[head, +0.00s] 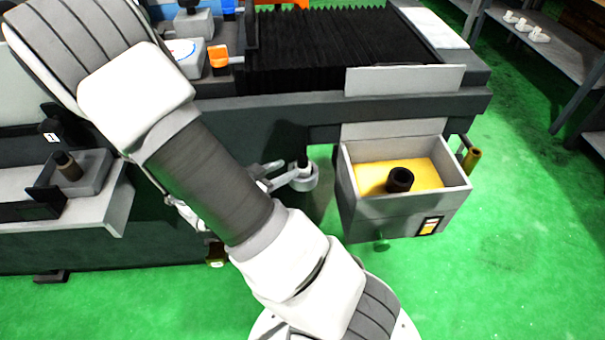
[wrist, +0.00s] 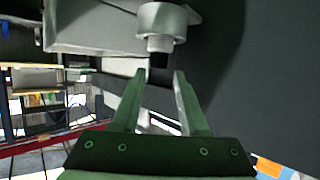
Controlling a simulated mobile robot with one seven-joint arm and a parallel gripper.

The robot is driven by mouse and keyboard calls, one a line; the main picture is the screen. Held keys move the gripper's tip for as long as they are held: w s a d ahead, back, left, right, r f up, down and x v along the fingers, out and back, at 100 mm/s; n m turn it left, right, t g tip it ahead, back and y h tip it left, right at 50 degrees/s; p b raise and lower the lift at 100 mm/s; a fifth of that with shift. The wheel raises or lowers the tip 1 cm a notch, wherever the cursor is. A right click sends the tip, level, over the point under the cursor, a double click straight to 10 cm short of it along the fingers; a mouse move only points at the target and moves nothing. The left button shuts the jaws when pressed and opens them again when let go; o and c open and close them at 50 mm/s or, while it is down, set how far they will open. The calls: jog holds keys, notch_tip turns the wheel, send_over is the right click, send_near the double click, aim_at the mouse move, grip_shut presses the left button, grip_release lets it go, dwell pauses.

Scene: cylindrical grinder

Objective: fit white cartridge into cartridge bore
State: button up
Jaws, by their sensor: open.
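My gripper (wrist: 160,74) is open and empty in the wrist view, its two green fingers apart. Straight beyond the fingertips is a round grey housing (wrist: 160,18) with a narrower pale stub (wrist: 154,43) on its end. The stub lines up with the gap between the fingers but is clear of them. I cannot tell whether the stub is the white cartridge, and no open bore is visible. In the head view, a round pale fitting (head: 304,182) with a dark top sits at the machine front, probably the same housing.
A grey tank (head: 357,209) with yellow inside and a black cylinder (head: 399,181) stands right of the fitting. A ledge (head: 112,205) juts out at left. Several white parts (head: 538,34) lie on a far bench. The green floor at right is clear.

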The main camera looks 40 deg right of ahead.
aim_at(303, 169)
jog(key=b+x, duration=0.4)
jog(key=x, duration=0.7)
jog(key=shift+d+r, duration=0.1)
jog(key=shift+r, duration=0.05)
grip_shut()
